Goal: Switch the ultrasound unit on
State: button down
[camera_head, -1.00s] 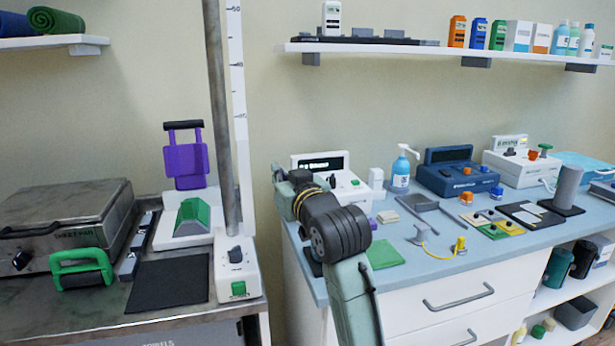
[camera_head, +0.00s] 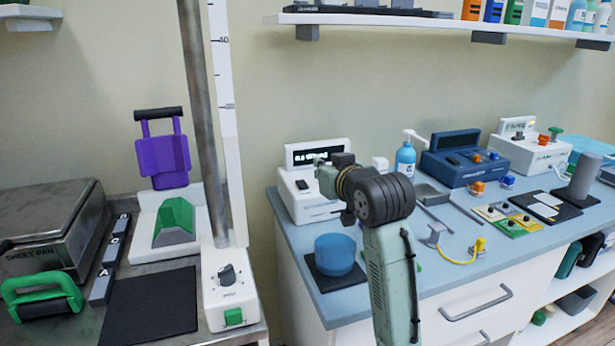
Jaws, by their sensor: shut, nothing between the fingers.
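A white unit with a dark lit display (camera_head: 318,153) stands at the back left of the blue-topped counter. A small black switch or control shows on its sloped front; its labels are too small to read, and I cannot tell for certain that this is the ultrasound unit. The pale green end of my arm with my gripper (camera_head: 323,176) is in front of this unit's right part and covers some of its face. My gripper is shut and empty. Its fingertips are not clear, and I cannot tell whether it touches the unit.
A blue unit (camera_head: 465,159) and another white unit (camera_head: 532,153) stand further right. A blue round tub (camera_head: 334,254) sits on a black pad at the counter's front left. A bottle (camera_head: 405,160) stands behind my arm. A pole stand with a white base (camera_head: 228,285) is left.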

jog(key=p, duration=0.4)
send_over(302, 184)
jog(key=s+d, duration=0.2)
jog(key=shift+s+a+f, duration=0.1)
jog(key=shift+a+f, duration=0.05)
jog(key=shift+f, duration=0.4)
jog(key=shift+s+a+f, duration=0.1)
jog(key=shift+f, duration=0.45)
notch_tip(302, 184, down, 3)
jog(key=shift+r, duration=0.1)
jog(key=shift+f+p, duration=0.35)
jog(key=shift+f, duration=0.4)
